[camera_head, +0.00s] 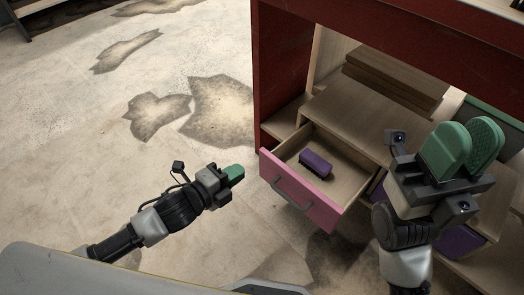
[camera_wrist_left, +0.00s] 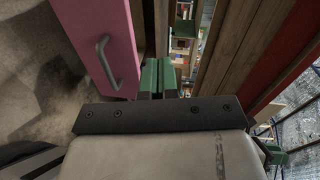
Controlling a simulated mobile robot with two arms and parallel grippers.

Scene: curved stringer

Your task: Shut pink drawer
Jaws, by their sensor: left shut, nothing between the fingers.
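The pink drawer (camera_head: 300,191) stands pulled out of the wooden cabinet in the head view, with a grey handle on its front. A purple brush-like block (camera_head: 316,164) lies inside it. My left gripper (camera_head: 236,173) is shut and empty, to the left of the drawer front and apart from it in the head view. In the left wrist view, the pink front (camera_wrist_left: 96,45) with its handle is at the upper left, beside my left fingertips (camera_wrist_left: 158,78). My right gripper (camera_head: 466,142) is open and empty, to the right of the drawer, hiding part of the cabinet.
The dark red cabinet frame (camera_head: 277,75) rises behind the drawer. Brown boards (camera_head: 395,78) lie on the wooden shelf above it. Purple fronts show partly behind my right arm. The stained floor (camera_head: 80,130) on the left is clear.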

